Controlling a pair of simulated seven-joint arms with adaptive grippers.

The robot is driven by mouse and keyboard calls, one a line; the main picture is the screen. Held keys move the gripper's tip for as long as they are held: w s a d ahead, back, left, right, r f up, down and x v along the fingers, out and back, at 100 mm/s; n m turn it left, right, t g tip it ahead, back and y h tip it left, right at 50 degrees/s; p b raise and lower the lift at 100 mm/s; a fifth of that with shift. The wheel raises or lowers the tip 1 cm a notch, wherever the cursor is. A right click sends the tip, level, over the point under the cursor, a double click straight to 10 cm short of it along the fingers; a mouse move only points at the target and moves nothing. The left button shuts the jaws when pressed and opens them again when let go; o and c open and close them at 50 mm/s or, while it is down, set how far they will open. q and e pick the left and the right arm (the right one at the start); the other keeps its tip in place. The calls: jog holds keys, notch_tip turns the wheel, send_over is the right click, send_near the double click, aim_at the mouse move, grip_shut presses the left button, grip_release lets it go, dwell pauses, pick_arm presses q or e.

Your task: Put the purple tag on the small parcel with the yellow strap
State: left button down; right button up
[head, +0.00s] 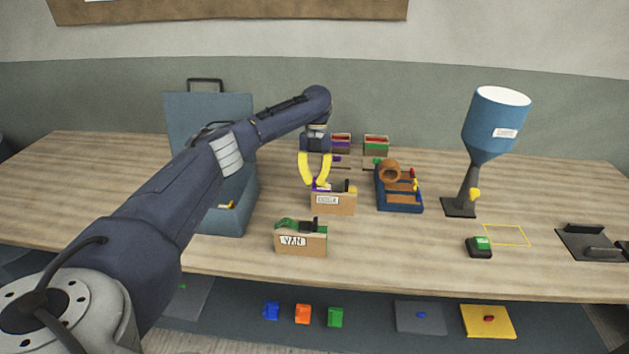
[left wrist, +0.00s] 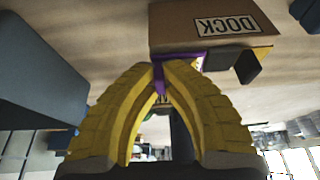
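My left gripper (head: 314,185) points down over a small brown parcel (head: 333,204), its yellow fingertips close together. In the left wrist view, the fingertips (left wrist: 162,66) meet around a thin purple piece, which looks like the purple tag (left wrist: 158,78). It lies against or just beside the parcel, whose label reads DOCK (left wrist: 225,24). In the head view, purple and a little yellow show on that parcel's top; which is strap and which is tag is unclear. Another parcel (head: 302,243), labelled VAN, with a green strap, stands in front. My right gripper is out of view.
An open blue-grey case (head: 232,200) stands left of the parcels. A blue tray (head: 400,203) with a brown roll is to the right, then a blue funnel stand (head: 490,140). Two small bins (head: 376,147) sit behind. The front right table has free room around a yellow outline (head: 507,236).

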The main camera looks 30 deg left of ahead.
pick_arm(q)
jog(key=shift+f, duration=0.2)
jog(key=c, duration=1.5)
grip_release()
jog(key=shift+c, duration=0.2)
jog(key=shift+r, duration=0.1)
jog(key=v, duration=1.2)
jog(key=shift+r, duration=0.1)
